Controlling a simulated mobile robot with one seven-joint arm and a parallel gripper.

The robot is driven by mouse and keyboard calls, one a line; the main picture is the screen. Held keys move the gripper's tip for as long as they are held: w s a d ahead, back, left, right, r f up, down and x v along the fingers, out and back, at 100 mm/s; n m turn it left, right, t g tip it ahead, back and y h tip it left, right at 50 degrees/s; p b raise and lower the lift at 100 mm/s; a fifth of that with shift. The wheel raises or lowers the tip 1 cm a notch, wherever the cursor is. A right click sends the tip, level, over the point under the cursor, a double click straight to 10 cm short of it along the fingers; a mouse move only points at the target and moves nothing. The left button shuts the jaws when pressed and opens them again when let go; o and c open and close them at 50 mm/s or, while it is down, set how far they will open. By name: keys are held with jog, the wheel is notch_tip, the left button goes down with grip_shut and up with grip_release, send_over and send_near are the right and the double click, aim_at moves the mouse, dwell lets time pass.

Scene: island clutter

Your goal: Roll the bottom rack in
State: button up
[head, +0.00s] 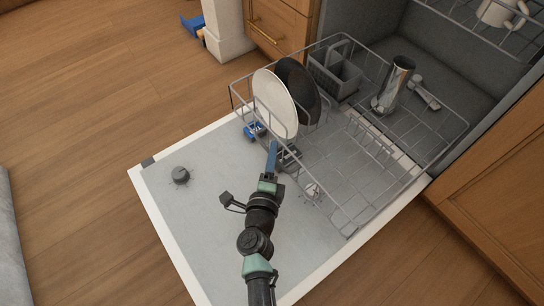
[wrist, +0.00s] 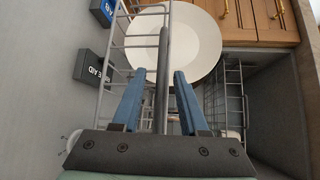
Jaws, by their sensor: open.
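The bottom rack (head: 345,165) is a grey wire rack, pulled out over the open dishwasher door (head: 205,215), with its back part inside the dishwasher. My gripper (head: 272,150) is at the rack's near side, close to the white plate. In the wrist view my gripper (wrist: 160,75) is open, with its two blue fingers on either side of a grey rack bar (wrist: 162,85). The fingers look apart from the bar, though contact is hard to tell. My arm hides part of the rack's near edge.
The rack holds a white plate (head: 275,103), a dark plate (head: 298,88), a grey basket (head: 335,75) and a metal cup (head: 393,86). Blue-and-dark labelled boxes (wrist: 90,68) lie by the rack. An upper rack (head: 480,30) holds a white mug. Wooden cabinets flank the opening.

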jog(key=shift+w, duration=0.3)
grip_shut()
dwell(1.3)
